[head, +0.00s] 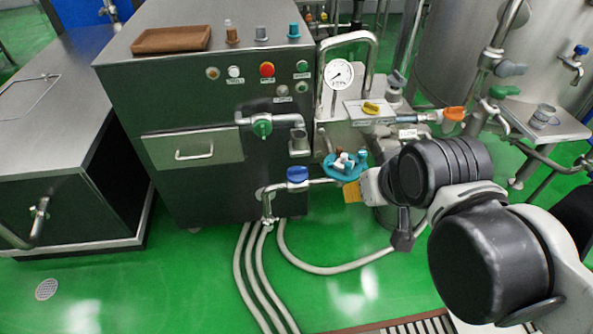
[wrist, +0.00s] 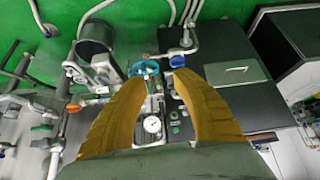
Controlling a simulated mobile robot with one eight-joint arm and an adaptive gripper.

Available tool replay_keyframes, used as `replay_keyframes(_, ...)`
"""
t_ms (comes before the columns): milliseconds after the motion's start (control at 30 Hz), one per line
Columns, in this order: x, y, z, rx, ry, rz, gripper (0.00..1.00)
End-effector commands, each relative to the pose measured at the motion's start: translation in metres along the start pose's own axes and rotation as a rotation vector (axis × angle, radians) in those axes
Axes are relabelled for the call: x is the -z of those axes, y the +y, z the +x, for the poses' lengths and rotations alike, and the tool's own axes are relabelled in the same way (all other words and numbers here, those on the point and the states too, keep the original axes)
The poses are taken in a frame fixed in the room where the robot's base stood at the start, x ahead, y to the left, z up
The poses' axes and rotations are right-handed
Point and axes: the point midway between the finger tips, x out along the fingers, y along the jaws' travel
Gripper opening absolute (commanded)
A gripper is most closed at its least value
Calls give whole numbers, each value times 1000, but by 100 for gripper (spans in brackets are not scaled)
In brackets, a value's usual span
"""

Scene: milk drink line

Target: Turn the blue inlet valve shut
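The blue inlet valve (head: 297,174) has a small blue handle on a metal pipe low at the front right of the dark cabinet. In the wrist view the blue handle (wrist: 176,61) shows just beyond the tip of the right finger. I cannot tell the handle's exact angle. My gripper (wrist: 158,80) has two yellow fingers spread apart with nothing held between them. In the head view only a yellow finger part (head: 352,190) shows, right of the blue valve and apart from it; my arm hides the rest.
A green valve (head: 262,128), pressure gauge (head: 339,74) and orange-handled valve (head: 454,114) are nearby. Hoses (head: 262,270) run down to the open green floor.

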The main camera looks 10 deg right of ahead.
Motion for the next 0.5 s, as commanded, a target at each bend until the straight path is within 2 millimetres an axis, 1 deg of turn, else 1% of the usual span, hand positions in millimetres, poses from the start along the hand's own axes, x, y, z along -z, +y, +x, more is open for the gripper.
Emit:
replay_keyframes(133, 44, -2, 3, 12, -56, -139, 33)
replay_keyframes(200, 70, -4, 10, 23, -92, -233, 33)
replay_keyframes(267, 91, -6, 20, 35, -123, -315, 33)
replay_keyframes(300, 105, -8, 27, 45, -143, -369, 33)
replay_keyframes(367, 124, -10, 41, 61, -173, -451, 33)
replay_keyframes(400, 136, -12, 51, 73, -192, -504, 33)
replay_keyframes(467, 153, -15, 68, 93, -221, -586, 33)
replay_keyframes(500, 164, -17, 81, 107, -239, -639, 33)
